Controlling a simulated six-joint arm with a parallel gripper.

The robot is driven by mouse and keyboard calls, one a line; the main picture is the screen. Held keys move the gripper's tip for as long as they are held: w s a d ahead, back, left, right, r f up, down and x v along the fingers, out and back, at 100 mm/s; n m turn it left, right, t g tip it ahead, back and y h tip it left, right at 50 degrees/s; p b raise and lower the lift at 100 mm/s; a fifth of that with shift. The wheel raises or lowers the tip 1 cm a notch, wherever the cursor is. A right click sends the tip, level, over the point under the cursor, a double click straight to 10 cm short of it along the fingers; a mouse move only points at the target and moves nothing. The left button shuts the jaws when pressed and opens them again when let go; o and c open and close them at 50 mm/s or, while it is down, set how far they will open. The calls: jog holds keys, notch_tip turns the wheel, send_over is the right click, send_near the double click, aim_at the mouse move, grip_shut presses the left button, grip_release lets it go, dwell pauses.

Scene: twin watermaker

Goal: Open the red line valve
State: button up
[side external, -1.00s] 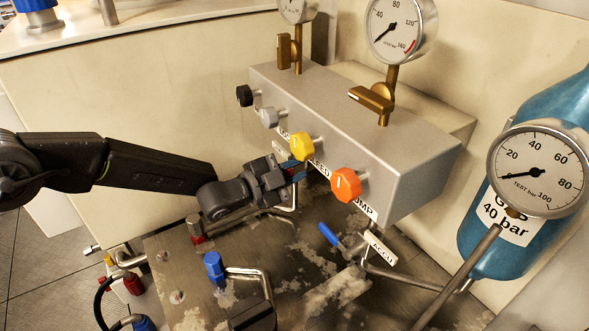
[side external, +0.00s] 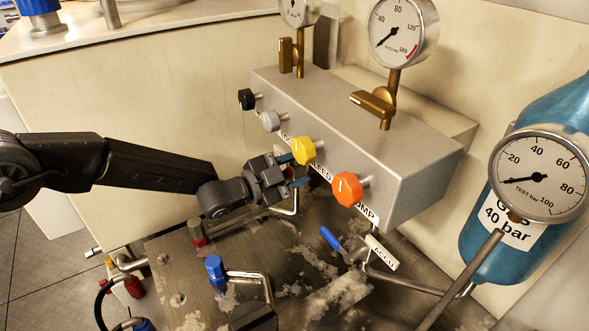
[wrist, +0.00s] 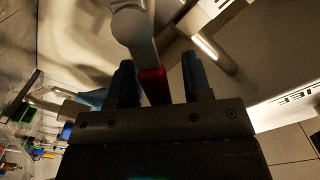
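A valve with a dark red handle (side external: 197,233) stands on the metal plate, below and left of my gripper (side external: 293,170) in the side view. My gripper is open and empty, its two blue fingertips spread in front of the manifold, close to the yellow knob. In the wrist view, a red piece (wrist: 154,86) on a pale metal part shows between the open fingers (wrist: 160,82), apart from both. Its lower end is hidden by my gripper's body. I cannot tell its distance from the fingers.
The grey manifold (side external: 420,170) carries black, grey, yellow (side external: 304,150) and orange (side external: 347,188) knobs and brass valves with gauges. Blue-handled valves (side external: 215,268) and bent pipes stand on the plate (side external: 190,295). A blue gas bottle (side external: 490,260) is at right.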

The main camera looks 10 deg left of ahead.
jog(key=shift+a, duration=0.1)
jog(key=v, duration=1.3)
jog(key=shift+s+a, duration=0.2)
jog(key=shift+s, duration=0.1)
jog(key=x, duration=1.3)
jog(key=shift+w+d, duration=0.15)
jog(key=shift+w, duration=0.05)
jog(key=shift+f, duration=0.1)
grip_shut()
